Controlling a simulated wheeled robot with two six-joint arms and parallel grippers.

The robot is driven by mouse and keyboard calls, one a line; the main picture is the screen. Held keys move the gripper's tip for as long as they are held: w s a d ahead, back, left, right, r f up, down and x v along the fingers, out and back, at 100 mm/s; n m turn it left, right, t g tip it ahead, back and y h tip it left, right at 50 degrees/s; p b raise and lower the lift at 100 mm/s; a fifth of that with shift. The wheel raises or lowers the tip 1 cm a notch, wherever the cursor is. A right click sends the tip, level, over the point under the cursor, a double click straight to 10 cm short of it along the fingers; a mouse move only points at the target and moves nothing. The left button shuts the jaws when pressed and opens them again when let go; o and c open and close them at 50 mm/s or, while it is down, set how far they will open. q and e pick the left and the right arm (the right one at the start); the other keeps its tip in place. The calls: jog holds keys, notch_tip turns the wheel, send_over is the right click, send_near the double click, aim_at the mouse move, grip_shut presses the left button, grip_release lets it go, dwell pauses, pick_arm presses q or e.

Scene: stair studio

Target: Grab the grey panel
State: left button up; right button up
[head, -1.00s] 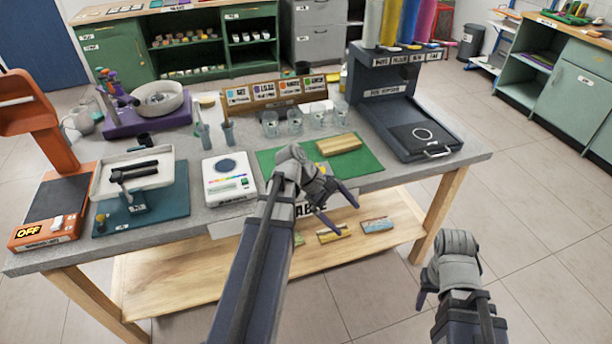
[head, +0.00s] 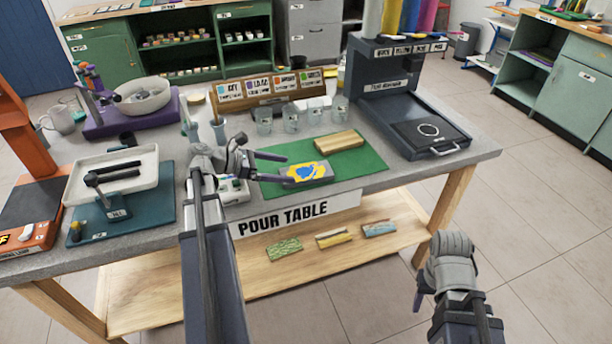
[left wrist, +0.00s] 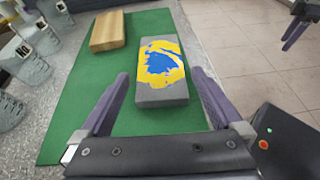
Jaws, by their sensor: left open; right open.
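The grey panel (head: 308,173) lies on the green mat (head: 362,159) near the front edge of the table, with yellow and blue paint on its top. It also shows in the left wrist view (left wrist: 162,97), just ahead of the fingers. My left gripper (head: 268,167) is open, with its fingers pointing at the panel's near end from the left. In the left wrist view its fingertips (left wrist: 160,78) stand on either side of the panel with gaps; I cannot tell its exact height. My right gripper (head: 420,290) is open and empty, low in front of the table at the right.
A wooden block (head: 338,141) lies on the mat behind the panel. Several glass cups (head: 291,118) stand behind the mat. A dark tilt station (head: 420,125) stands at the right. Several painted panels lie on the lower shelf (head: 220,285).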

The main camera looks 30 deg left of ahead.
aim_at(304, 172)
pick_arm(q)
jog(key=shift+w+d+f, duration=0.3)
jog(key=shift+w+d, duration=0.1)
jog(key=b+x, duration=0.2)
jog(key=x, duration=0.2)
jog(key=shift+f, duration=0.25)
jog(key=shift+w+d, duration=0.35)
jog(key=shift+c, duration=0.2)
jog(key=c, duration=1.1)
notch_tip(304, 172, up, 10)
jog(key=p, duration=1)
